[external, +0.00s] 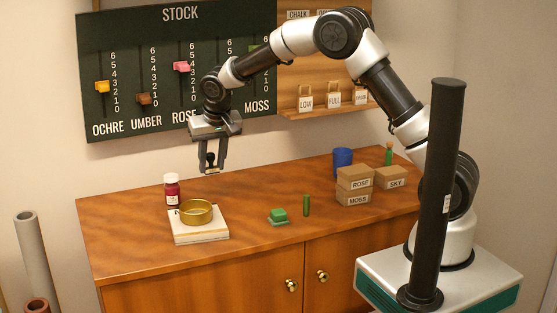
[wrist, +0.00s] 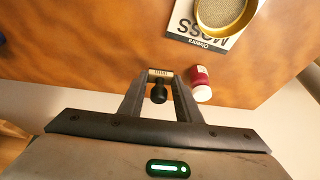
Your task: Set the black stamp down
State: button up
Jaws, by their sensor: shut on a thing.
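My gripper (external: 212,164) is shut on the black stamp (external: 209,157) and holds it in the air above the left part of the wooden cabinet top (external: 130,217). In the wrist view the stamp's dark rounded handle (wrist: 159,94) sits between the fingers of my gripper (wrist: 161,76). A pale piece with small marks shows at the fingertips beyond the handle. The stamp is clear of the cabinet top in the external view.
A green block (external: 278,214), green stick (external: 306,206), cardboard boxes (external: 354,178) and blue cup (external: 342,158) stand to the right. The stock board (external: 120,70) hangs behind.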

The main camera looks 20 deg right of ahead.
jog(key=s+a+n+g+y+p, duration=0.15)
jog(key=s+a+n, duration=0.35)
jog(key=s+a, duration=0.6)
jog(key=s+a+n+y, duration=0.2)
jog(key=s+a+n, duration=0.3)
jog(key=a, duration=1.1)
jog(key=shift+m, duration=0.4)
jog(key=f, duration=0.1)
jog(key=s+f, duration=0.1)
jog(key=f, duration=0.3)
jog(key=shift+s+f, duration=0.1)
jog(key=shift+s, duration=0.2)
jog(key=shift+f+b, duration=0.35)
jog(key=shift+f, duration=1.85)
jog(key=shift+f, duration=0.2)
jog(key=o, duration=1)
